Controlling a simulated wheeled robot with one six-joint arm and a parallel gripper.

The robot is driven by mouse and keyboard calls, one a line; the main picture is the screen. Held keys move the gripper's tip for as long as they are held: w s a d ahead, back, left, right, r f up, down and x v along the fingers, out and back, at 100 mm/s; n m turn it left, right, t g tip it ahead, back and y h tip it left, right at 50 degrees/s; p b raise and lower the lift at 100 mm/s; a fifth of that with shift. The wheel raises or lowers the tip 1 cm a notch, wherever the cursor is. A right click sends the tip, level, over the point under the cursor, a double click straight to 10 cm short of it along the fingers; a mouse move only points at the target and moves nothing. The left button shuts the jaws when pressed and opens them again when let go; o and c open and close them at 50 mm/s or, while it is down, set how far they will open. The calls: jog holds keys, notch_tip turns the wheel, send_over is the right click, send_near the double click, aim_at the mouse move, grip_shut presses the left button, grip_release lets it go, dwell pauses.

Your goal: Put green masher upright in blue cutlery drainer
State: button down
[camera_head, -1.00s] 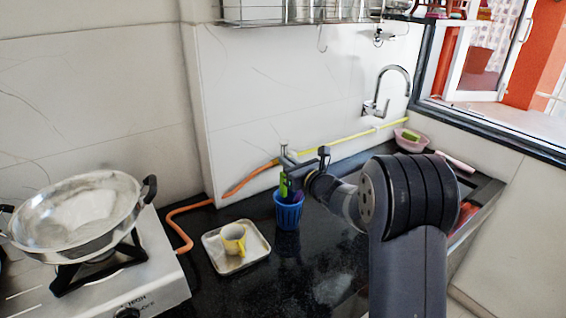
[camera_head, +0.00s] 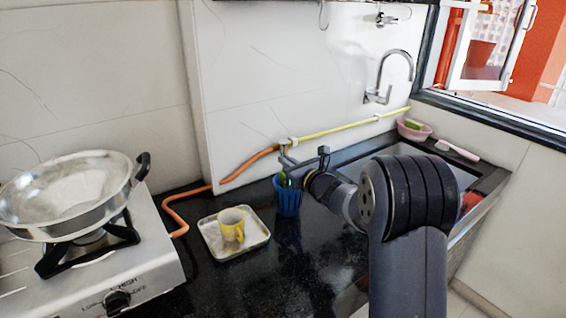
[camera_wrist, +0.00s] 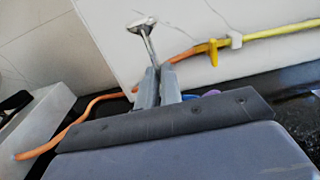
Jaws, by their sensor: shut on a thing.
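The blue cutlery drainer (camera_head: 287,203) stands upright on the black counter, right of the tray. My gripper (camera_head: 289,162) is directly above it, shut on the metal stem of the green masher (camera_wrist: 149,42). In the wrist view the masher's metal head sticks up beyond my fingers (camera_wrist: 158,86), slightly tilted. In the head view its green handle (camera_head: 283,180) hangs below the fingers, with its lower end hidden at or inside the drainer's rim. Whether it touches the bottom cannot be told. In the wrist view my gripper body hides most of the drainer.
A metal tray (camera_head: 212,248) with a yellow cup (camera_head: 231,226) stands left of the drainer. A stove with a steel pan (camera_head: 66,195) is farther left. An orange hose (camera_head: 182,200) runs along the wall behind. The sink and a pink bowl (camera_head: 414,131) are at the right.

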jog(key=c, duration=1.5)
grip_release()
jog(key=b+v, duration=0.1)
jog(key=v, duration=0.9)
jog(key=shift+s+d+r, duration=0.15)
jog(key=shift+s, duration=0.2)
